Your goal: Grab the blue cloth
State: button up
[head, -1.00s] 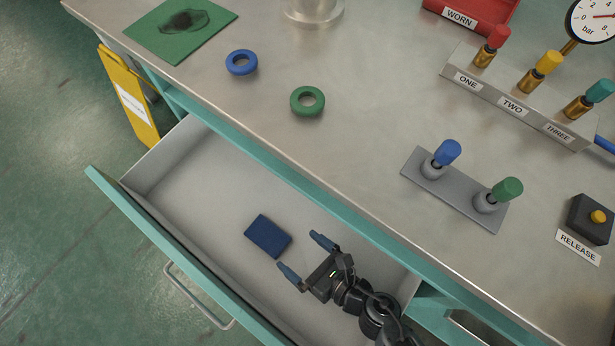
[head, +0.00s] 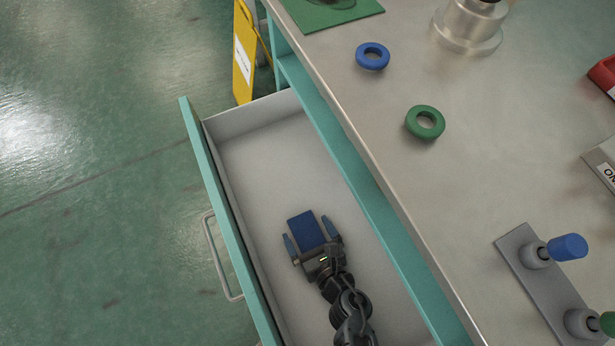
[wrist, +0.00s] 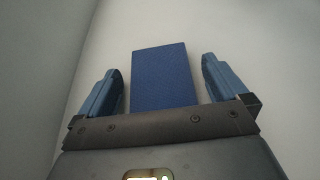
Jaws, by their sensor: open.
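The blue cloth (head: 305,230) is a dark blue folded rectangle lying flat in the open drawer (head: 262,165). My gripper (head: 309,240) is inside the drawer with its blue fingers open, one on each side of the cloth's near part. In the wrist view the cloth (wrist: 163,77) sits between the two fingers (wrist: 160,88), with a gap on both sides. Its near edge meets the line of the gripper body, so I cannot tell how far it reaches under it.
The drawer's front wall (head: 230,225) runs close on the left. The steel worktop (head: 450,190) overhangs on the right, with a blue ring (head: 373,56), a green ring (head: 425,123) and a lever plate (head: 545,285). A yellow sign (head: 244,55) stands beyond the drawer.

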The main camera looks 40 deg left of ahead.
jog(key=c, duration=1)
jog(key=shift+r, duration=0.15)
